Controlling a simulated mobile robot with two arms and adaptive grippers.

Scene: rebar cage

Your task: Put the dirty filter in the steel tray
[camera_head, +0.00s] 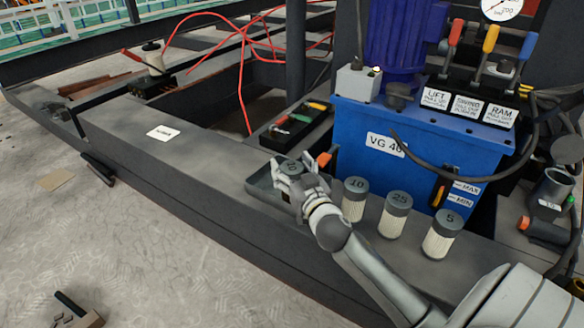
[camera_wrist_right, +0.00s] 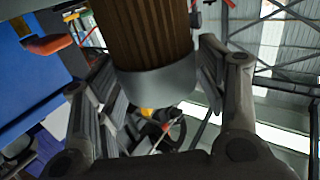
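The dirty filter has a grey cap (camera_head: 290,168) that shows between my right fingers in the head view. In the right wrist view its brown pleated body (camera_wrist_right: 152,30) and grey end cap lie between the two finger pads. My right gripper (camera_head: 298,183) is shut on this filter. The steel tray (camera_head: 259,189) is a shallow grey tray on the dark ledge. The gripper and filter are over its right part and hide much of it. I cannot tell whether the filter touches the tray floor. My left gripper is not in view.
Three pale filters with grey caps, marked 10 (camera_head: 354,204), 25 (camera_head: 394,220) and 5 (camera_head: 441,240), stand right of the tray. The blue tank (camera_head: 415,150) rises behind them. A black tool holder (camera_head: 296,127) lies behind the tray. The ledge left of the tray is mostly clear.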

